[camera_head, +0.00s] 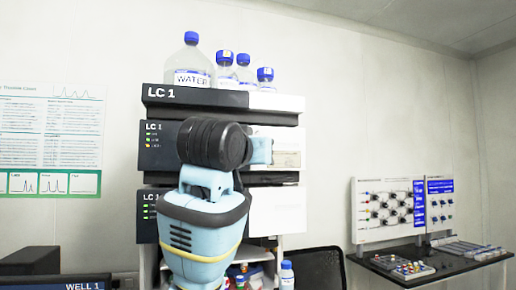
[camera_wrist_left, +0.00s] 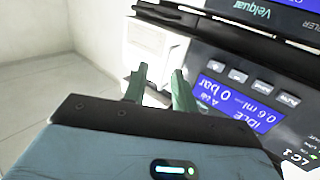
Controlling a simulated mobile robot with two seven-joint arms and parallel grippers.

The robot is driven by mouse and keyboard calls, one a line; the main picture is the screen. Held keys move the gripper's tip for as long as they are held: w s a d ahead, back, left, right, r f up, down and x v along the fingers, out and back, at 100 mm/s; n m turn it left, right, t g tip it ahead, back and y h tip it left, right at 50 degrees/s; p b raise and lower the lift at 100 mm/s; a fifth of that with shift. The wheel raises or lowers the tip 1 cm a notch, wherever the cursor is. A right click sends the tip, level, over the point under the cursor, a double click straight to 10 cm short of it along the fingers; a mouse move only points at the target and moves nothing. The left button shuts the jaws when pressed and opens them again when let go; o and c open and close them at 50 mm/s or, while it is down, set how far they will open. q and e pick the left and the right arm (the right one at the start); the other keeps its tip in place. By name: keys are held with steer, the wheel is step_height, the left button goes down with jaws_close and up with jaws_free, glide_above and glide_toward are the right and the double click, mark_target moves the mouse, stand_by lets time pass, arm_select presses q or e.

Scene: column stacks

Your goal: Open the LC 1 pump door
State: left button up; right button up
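The LC 1 stack (camera_head: 222,97) stands ahead. Its middle module (camera_head: 158,150) is partly hidden behind my left arm. In the left wrist view the pump's display (camera_wrist_left: 235,102) reads 0 bar, 0.6 ml/min and IDLE. The pale pump door (camera_head: 288,158) is on the right of the module, and its white surface shows in the left wrist view (camera_wrist_left: 155,42). My left gripper (camera_wrist_left: 161,88) has its two green fingers apart in front of the pale panel beside the display. I see nothing held between them; contact with the door cannot be told. My right gripper is out of view.
Blue-capped bottles (camera_head: 190,62) stand on top of the stack. Another LC 1 module (camera_head: 277,212) lies below the pump. A dark bench with panels (camera_head: 430,262) stands at the right. A poster (camera_head: 52,135) hangs on the left wall.

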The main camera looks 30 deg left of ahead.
arm_select(q)
steer(key=w+a+r, duration=0.2)
steer(key=w, duration=0.3)
steer(key=shift+w+a+r, duration=0.2)
steer(key=shift+a+r, duration=0.1)
steer(key=shift+r, duration=0.1)
stand_by(0.4)
steer(key=shift+c, duration=0.5)
jaws_close()
